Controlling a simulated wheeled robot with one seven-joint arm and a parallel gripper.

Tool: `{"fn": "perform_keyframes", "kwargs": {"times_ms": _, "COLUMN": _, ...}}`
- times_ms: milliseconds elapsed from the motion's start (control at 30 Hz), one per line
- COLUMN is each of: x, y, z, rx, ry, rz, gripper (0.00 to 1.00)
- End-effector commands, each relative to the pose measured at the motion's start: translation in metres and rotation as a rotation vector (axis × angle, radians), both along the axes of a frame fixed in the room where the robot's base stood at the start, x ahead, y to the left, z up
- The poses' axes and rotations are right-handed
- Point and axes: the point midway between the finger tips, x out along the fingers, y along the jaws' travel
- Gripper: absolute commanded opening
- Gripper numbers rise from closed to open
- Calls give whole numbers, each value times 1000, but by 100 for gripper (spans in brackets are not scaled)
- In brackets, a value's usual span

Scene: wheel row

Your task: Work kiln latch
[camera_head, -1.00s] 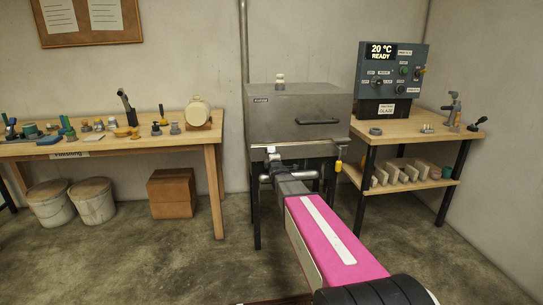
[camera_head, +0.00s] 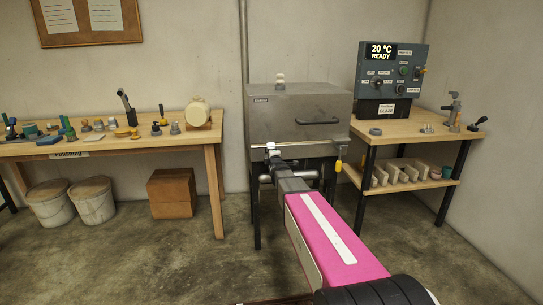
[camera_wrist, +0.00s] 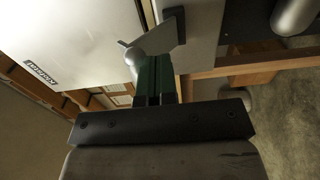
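The kiln (camera_head: 296,128) is a grey metal box on dark legs, with a handle (camera_head: 318,121) on its front. A small pale metal latch piece (camera_head: 271,147) sits at its lower front left. In the wrist view, a silver rounded part and a grey plate with a dark tip (camera_wrist: 158,38) lie at my fingertips. My gripper (camera_wrist: 155,66) is at the kiln's lower front, just under this hardware. Its dark green fingers are close together. I see no latch part clearly between them, and their tips partly cover the hardware.
A control panel (camera_head: 392,73) reads 20 °C READY on the wooden bench (camera_head: 420,128) at right. A cluttered workbench (camera_head: 150,140) stands at left, with buckets (camera_head: 93,202) and a brown box (camera_head: 172,194) below. A yellow tag (camera_head: 338,166) hangs at the kiln's right. Open floor lies in front.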

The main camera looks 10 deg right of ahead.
Motion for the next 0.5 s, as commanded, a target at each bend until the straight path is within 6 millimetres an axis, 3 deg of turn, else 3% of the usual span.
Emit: {"fn": "perform_keyframes", "kwargs": {"times_ms": 500, "x": 2, "y": 0, "z": 1, "rx": 0, "ry": 0, "rz": 0, "gripper": 0}}
